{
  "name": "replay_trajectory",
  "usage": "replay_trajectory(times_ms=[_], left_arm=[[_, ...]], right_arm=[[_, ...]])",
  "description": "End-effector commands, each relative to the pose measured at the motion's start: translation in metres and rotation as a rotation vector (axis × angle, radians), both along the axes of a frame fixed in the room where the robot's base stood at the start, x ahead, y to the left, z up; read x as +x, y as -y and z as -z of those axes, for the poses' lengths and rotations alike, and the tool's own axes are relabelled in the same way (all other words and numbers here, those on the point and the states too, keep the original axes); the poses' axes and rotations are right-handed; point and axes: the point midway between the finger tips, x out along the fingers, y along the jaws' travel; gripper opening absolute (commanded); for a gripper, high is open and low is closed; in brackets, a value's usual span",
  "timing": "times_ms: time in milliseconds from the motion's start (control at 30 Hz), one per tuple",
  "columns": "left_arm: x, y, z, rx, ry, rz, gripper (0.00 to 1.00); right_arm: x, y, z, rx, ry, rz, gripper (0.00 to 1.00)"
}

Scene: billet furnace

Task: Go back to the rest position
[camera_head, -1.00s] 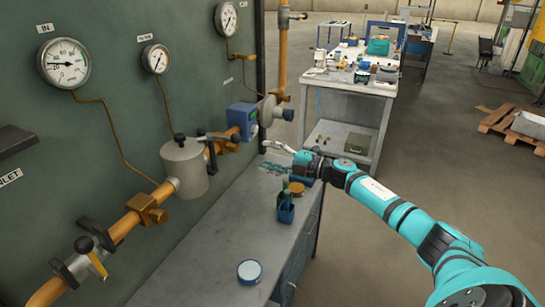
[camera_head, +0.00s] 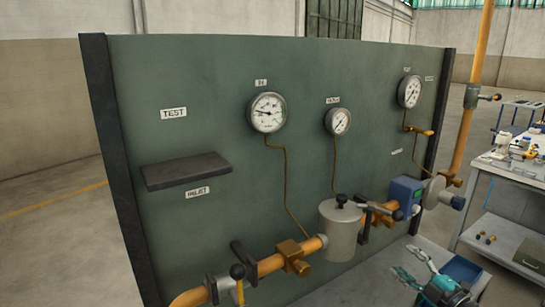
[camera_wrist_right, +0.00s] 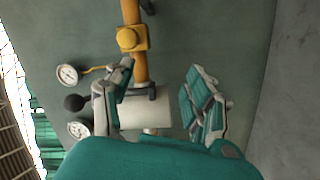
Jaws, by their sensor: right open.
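My right gripper (camera_head: 414,270) shows at the bottom right of the head view, over the grey bench (camera_head: 350,285) in front of the green panel (camera_head: 210,120). In the right wrist view its two teal-padded fingers (camera_wrist_right: 162,98) are spread apart with nothing held between them. Behind them stand the grey cylinder (camera_wrist_right: 145,108) and the orange pipe (camera_wrist_right: 138,65), which look apart from the fingers. The cylinder (camera_head: 340,230) also shows in the head view. My left gripper is in neither view.
The panel carries several gauges (camera_head: 267,112) and a dark shelf (camera_head: 186,171). The orange pipe (camera_head: 265,265) with valves and a blue device (camera_head: 405,193) juts out in front. A blue bin (camera_head: 462,269) sits beside my right gripper. A cluttered workbench (camera_head: 520,172) stands at right.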

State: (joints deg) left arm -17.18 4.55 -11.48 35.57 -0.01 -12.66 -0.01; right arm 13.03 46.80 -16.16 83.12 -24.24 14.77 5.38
Motion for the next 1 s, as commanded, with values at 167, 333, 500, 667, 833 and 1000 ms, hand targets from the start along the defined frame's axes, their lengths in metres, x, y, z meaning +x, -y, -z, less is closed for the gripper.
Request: replay_trajectory(times_ms=[167,333,500,667,833,1000], left_arm=[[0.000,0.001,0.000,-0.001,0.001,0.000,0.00],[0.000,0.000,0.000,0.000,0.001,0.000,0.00],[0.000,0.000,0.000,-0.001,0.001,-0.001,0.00],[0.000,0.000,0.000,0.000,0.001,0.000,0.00],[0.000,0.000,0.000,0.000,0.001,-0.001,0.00],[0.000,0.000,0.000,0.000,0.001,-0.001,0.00]], right_arm=[[-0.036,-0.050,0.056,0.217,-0.168,0.203,0.55],[-0.096,-0.081,0.106,0.393,-0.403,0.411,0.55],[-0.180,-0.110,0.146,0.536,-0.693,0.602,0.55],[-0.251,-0.131,0.163,0.608,-0.927,0.726,0.55],[-0.305,-0.147,0.167,0.645,-1.099,0.800,0.55],[-0.349,-0.159,0.164,0.667,-1.237,0.852,0.55]])
